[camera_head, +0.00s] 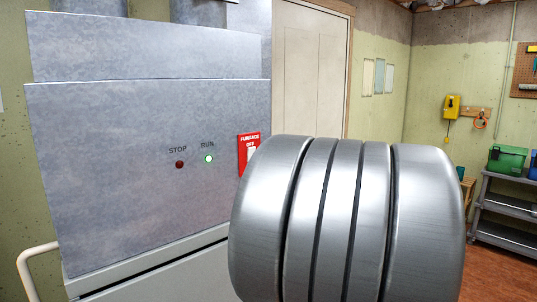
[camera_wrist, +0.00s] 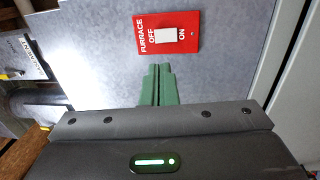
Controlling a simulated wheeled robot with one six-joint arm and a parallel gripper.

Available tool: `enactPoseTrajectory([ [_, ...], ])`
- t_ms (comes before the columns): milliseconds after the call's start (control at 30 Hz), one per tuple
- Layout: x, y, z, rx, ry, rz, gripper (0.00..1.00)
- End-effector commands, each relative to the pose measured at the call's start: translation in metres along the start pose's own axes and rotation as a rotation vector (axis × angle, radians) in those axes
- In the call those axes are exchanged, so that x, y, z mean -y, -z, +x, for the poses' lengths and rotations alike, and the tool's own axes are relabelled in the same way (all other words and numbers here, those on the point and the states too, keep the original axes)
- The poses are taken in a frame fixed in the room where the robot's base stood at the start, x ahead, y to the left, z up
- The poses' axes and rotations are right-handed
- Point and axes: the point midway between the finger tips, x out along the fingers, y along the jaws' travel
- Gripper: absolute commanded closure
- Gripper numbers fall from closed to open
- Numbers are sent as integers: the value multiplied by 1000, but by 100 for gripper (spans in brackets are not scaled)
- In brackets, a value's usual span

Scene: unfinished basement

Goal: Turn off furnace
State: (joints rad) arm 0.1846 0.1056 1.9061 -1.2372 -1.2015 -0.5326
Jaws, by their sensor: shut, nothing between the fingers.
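The furnace (camera_head: 110,190) is a large grey metal cabinet at left in the head view. Its green RUN light (camera_head: 208,158) is lit and its red STOP light (camera_head: 180,164) looks dark. A red FURNACE switch plate (camera_head: 242,142) is on its front, partly hidden by my arm. In the wrist view the plate (camera_wrist: 187,28) shows whole, with a white switch (camera_wrist: 164,38) between the OFF and ON labels. My gripper (camera_wrist: 156,72) has green fingers, shut and empty, their tips just below the plate in the picture. The head view hides the gripper.
A closed white door (camera_head: 310,65) stands behind the furnace. A grey shelf (camera_head: 505,203) with a green bin (camera_head: 508,160) is at right. Open brown floor shows at lower right.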

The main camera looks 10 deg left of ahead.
Motion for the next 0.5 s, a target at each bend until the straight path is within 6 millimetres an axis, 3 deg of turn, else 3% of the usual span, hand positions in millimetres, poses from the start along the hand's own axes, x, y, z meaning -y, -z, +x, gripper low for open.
enactPoseTrajectory([
  [500, -2, 1, 86, -4, 1, 1, 100],
])
